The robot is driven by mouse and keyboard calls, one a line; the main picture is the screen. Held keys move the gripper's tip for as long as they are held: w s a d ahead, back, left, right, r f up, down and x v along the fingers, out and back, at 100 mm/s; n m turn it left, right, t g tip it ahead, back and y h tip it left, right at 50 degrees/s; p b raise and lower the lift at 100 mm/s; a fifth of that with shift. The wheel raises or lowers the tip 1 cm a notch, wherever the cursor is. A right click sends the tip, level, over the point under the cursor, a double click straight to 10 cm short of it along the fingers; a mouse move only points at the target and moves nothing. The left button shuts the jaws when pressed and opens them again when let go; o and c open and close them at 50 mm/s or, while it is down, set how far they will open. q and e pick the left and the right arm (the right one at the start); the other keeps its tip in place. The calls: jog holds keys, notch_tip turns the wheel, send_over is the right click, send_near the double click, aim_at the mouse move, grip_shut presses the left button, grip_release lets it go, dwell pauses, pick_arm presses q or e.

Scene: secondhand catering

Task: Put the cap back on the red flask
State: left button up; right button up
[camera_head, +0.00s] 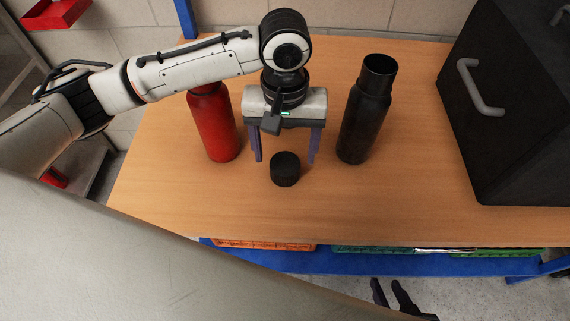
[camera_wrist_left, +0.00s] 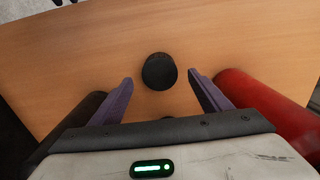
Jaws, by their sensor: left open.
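The red flask (camera_head: 216,130) stands upright on the wooden table, its top hidden behind my left arm; its side shows at the right of the left wrist view (camera_wrist_left: 265,105). A black ribbed cap (camera_head: 285,170) sits on the table between the red flask and a black flask. My left gripper (camera_head: 285,159) points down with its fingers open and empty. In the left wrist view the cap (camera_wrist_left: 159,71) lies between the fingertips, apart from both. My right gripper (camera_head: 387,283) shows at the bottom edge, low in front of the table, its dark fingers apart with nothing between them.
A black flask (camera_head: 365,115) with an open top stands right of the left gripper. A large black case (camera_head: 520,100) with a grey handle fills the right side of the table (camera_head: 420,205). Crates (camera_head: 262,243) sit below the front edge. The front middle of the tabletop is clear.

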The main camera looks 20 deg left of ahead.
aim_at(285, 163)
pick_arm(q)
jog(key=shift+f, duration=2.6)
jog(key=c, duration=1.1)
